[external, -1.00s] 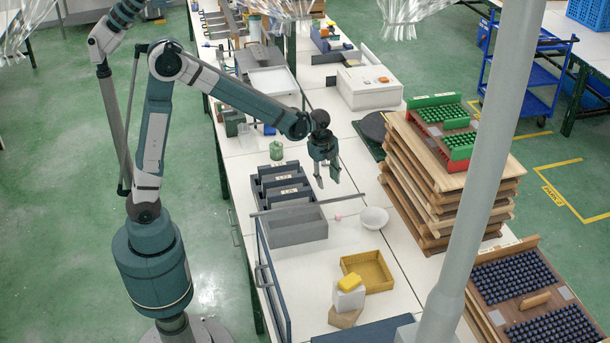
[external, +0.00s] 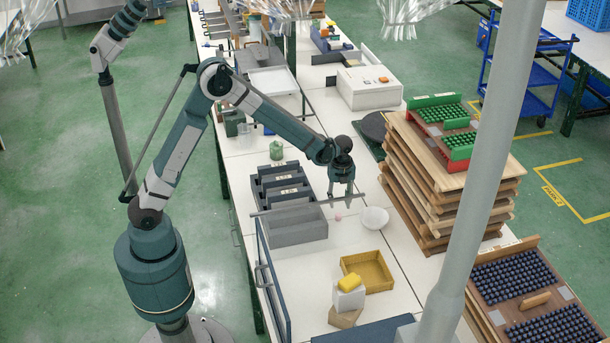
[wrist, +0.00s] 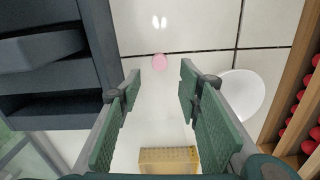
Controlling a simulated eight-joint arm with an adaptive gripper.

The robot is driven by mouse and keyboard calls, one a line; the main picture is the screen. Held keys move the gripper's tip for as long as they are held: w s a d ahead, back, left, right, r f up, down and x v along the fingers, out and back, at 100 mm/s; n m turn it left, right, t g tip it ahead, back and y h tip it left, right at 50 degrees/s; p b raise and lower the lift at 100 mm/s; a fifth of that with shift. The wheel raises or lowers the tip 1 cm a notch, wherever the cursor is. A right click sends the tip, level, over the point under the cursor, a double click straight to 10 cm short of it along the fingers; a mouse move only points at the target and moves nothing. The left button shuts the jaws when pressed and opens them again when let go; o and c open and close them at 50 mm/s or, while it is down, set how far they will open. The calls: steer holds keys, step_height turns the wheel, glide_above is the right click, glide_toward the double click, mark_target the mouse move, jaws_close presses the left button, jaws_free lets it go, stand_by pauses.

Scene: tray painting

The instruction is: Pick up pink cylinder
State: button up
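The pink cylinder (external: 338,217) is small and stands on the white table between the grey bin and the white bowl. In the wrist view the pink cylinder (wrist: 160,61) shows ahead of the fingers, slightly left of the middle of the gap. My gripper (external: 342,200) is above the table, close to the cylinder in the external view. In the wrist view my gripper (wrist: 158,80) has its two green finger pads wide apart with nothing between them. The height above the cylinder is hard to tell.
A white bowl (external: 375,219) stands right of the cylinder. A grey bin (external: 300,228) and dark bins (external: 283,190) are on the left. A yellow tray (external: 385,270) lies nearer the front. Stacked wooden trays (external: 420,190) stand at the right. Bare table surrounds the cylinder.

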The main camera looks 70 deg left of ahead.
steer(key=shift+f, duration=1.3)
steer(key=shift+a+f+b, duration=0.15)
steer(key=shift+f+b, duration=0.5)
steer(key=shift+f, duration=1.95)
steer(key=c, duration=0.8)
